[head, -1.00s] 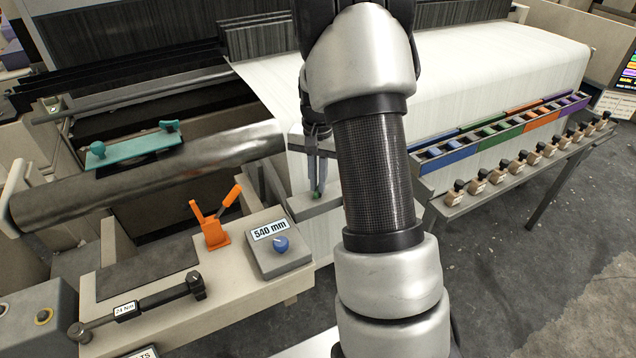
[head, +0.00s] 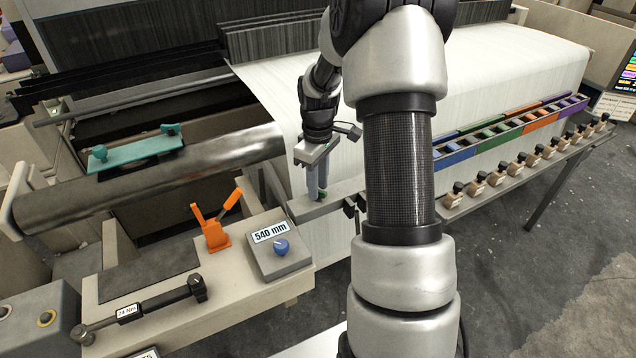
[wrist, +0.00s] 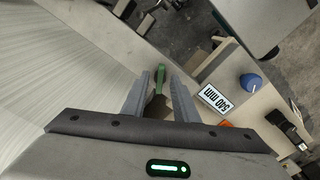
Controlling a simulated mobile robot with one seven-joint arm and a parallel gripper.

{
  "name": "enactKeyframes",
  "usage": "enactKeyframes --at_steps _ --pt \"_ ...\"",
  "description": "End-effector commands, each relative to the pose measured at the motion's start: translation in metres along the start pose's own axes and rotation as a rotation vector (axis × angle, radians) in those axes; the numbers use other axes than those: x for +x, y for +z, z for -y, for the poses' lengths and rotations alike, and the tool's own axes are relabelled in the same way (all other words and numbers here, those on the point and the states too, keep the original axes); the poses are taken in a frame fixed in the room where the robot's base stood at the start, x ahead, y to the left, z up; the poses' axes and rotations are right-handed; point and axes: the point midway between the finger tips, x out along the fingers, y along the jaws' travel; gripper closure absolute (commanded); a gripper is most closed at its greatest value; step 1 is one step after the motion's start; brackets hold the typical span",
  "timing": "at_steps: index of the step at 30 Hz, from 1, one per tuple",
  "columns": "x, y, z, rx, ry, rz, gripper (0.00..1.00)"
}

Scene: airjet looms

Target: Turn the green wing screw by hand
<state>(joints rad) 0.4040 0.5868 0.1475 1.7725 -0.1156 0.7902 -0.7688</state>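The green wing screw (wrist: 160,80) shows upright between my fingers in the wrist view. In the head view only a small green part of it (head: 322,194) shows at the fingertips, on a grey bar beside the white warp sheet. My gripper (wrist: 161,78) points down at the screw, one finger on each side of it. The fingers look apart, with narrow gaps beside the green wing, so I see no clear grip. In the head view my gripper (head: 316,192) is low over the bar, and its fingers hide most of the screw.
Left of the bar stand a box with a blue knob (head: 281,247) and an orange lever clamp (head: 214,232). A torque wrench (head: 140,308) lies on the bench. A rack of coloured trays (head: 456,157) is at the right. The roller (head: 200,170) lies behind.

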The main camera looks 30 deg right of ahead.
Motion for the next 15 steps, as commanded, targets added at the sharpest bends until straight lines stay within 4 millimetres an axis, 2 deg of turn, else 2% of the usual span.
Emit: enactKeyframes --at_steps 5,15 --pt "-0.007 0.0 0.0 0.001 0.0 0.0 0.73" --pt "-0.041 0.0 0.0 0.002 0.001 -0.001 0.73"
